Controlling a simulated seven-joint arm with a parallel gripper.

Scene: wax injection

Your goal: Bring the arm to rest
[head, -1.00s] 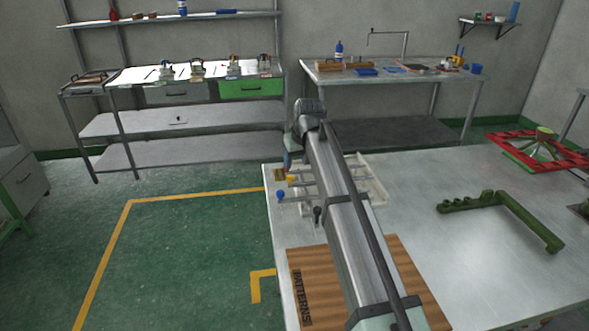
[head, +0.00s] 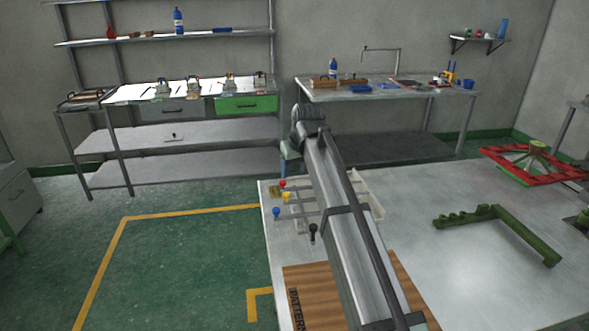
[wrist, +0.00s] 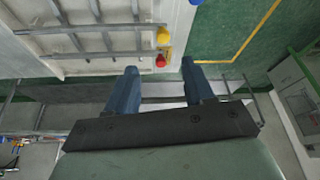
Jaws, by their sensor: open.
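My arm (head: 345,225) reaches forward over the near table in the head view, its far end above the table's left back edge. My gripper shows in the wrist view (wrist: 160,88), with its two blue-grey fingers apart and nothing between them. In the head view the fingers are mostly hidden behind the arm's end. Beyond the fingers in the wrist view are a red knob (wrist: 160,61) and a yellow knob (wrist: 163,36) at the edge of a pale rack; the fingers look apart from both.
The near table (head: 400,210) holds a brown board marked PATTERNS (head: 300,285), a pale rack (head: 370,190) under the arm, a green bracket (head: 500,225) and a red frame (head: 535,165). Two benches (head: 170,95) (head: 390,90) stand at the back wall. Green floor (head: 180,260) is clear at left.

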